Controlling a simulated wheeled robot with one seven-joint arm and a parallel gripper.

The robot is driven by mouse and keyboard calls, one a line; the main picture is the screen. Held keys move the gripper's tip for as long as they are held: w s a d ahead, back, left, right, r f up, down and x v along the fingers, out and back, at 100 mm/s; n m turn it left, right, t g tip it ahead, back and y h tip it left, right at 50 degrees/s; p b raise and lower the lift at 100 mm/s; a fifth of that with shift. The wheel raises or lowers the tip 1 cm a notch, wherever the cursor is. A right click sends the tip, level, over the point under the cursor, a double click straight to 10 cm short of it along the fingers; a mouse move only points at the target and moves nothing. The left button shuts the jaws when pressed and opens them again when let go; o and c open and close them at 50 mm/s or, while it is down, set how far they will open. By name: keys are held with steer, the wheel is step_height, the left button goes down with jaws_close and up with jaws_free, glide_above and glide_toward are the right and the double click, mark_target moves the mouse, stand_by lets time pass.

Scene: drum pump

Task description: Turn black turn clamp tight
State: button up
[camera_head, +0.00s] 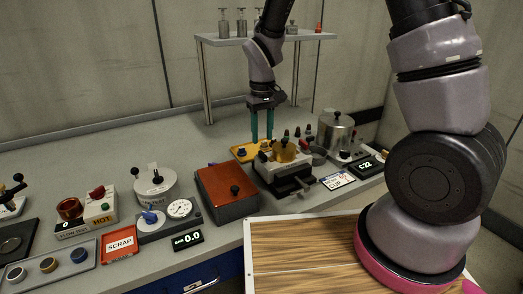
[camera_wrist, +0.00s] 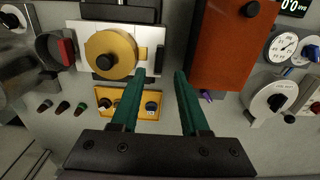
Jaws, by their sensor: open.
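A brass-yellow drum (camera_wrist: 124,54) with a black centre knob (camera_wrist: 106,61) sits on a pale block; the drum also shows in the head view (camera_head: 284,150). A small black bar (camera_wrist: 159,60) stands at the block's right edge in the wrist view. I cannot tell for certain which black part is the turn clamp. My gripper (camera_head: 262,138) points down with its teal fingers apart and nothing between them. In the wrist view its fingertips (camera_wrist: 161,76) lie to the right of the drum, near the black bar, with no visible contact.
A yellow tray (camera_wrist: 104,94) with small knobs lies beside the pump block. A red-orange box (camera_head: 214,180) with a black knob stands left of the pump in the head view. A steel pot (camera_head: 337,134) stands right of it. A shelf (camera_head: 222,41) rises behind.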

mark_target(263, 153)
step_height(263, 153, down, 6)
steer(key=shift+d, duration=0.1)
jaws_close()
